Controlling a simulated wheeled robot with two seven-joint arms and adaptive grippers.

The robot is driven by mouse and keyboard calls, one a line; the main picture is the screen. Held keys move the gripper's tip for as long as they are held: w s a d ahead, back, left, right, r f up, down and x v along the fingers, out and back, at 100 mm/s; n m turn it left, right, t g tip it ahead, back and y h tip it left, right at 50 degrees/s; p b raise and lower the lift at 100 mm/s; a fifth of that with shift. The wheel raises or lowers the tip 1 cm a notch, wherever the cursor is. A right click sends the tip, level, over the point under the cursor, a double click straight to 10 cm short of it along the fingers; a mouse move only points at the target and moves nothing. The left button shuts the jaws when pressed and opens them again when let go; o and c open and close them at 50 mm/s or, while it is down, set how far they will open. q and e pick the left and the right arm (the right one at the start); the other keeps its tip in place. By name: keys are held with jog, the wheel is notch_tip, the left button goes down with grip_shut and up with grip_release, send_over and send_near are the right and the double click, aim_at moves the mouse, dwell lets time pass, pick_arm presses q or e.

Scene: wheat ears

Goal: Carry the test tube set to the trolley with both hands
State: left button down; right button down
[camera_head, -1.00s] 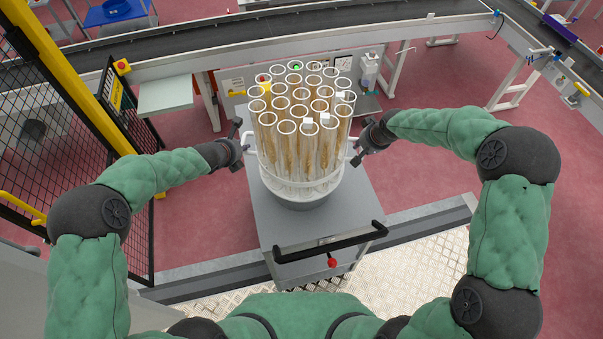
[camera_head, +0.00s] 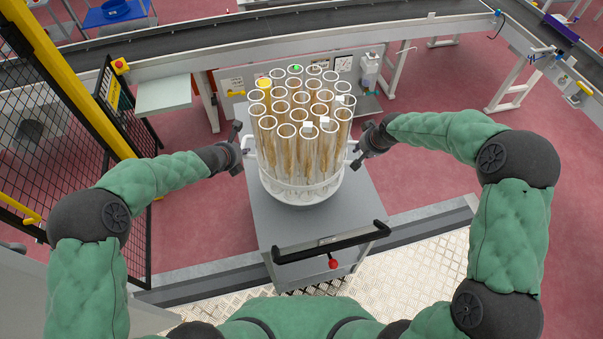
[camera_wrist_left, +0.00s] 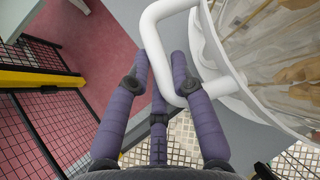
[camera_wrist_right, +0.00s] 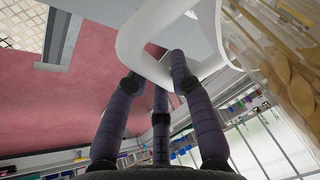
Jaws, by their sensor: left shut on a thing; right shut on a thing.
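The test tube set (camera_head: 302,185) is a white round rack of several tall clear tubes with wheat ears inside. It is upright over the grey top of the trolley (camera_head: 283,225); I cannot tell whether its base touches the top. My left gripper (camera_head: 243,150) is shut on the rack's left white handle, which also shows between the fingers in the left wrist view (camera_wrist_left: 160,40). My right gripper (camera_head: 358,148) is shut on the right handle, seen in the right wrist view (camera_wrist_right: 135,45). The trolley has a black push handle (camera_head: 330,243) on its near side.
A conveyor (camera_head: 250,45) runs across behind the trolley. A yellow-framed black mesh fence (camera_head: 75,85) stands at the left. A grey metal floor strip and a patterned plate (camera_head: 425,268) lie near the trolley's front.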

pick_arm(q)
jog(key=shift+w+a+f+b, duration=0.1)
jog(key=shift+f+b, duration=0.45)
jog(key=shift+b, duration=0.05)
pick_arm(e)
jog(key=shift+w+d+f, duration=0.1)
jog(key=shift+w+f, duration=0.05)
jog(key=shift+f, duration=0.4)
pick_arm(q)
jog(key=c, duration=1.1)
grip_release()
jog(key=shift+s, duration=0.2)
pick_arm(e)
jog(key=c, duration=1.1)
grip_release()
jog(key=shift+s+r, duration=0.3)
jog(key=shift+r, duration=0.05)
pick_arm(q)
jog(key=v, duration=1.2)
pick_arm(e)
jog(key=v, duration=1.1)
jog(key=shift+s, duration=0.1)
jog(key=shift+r, duration=0.1)
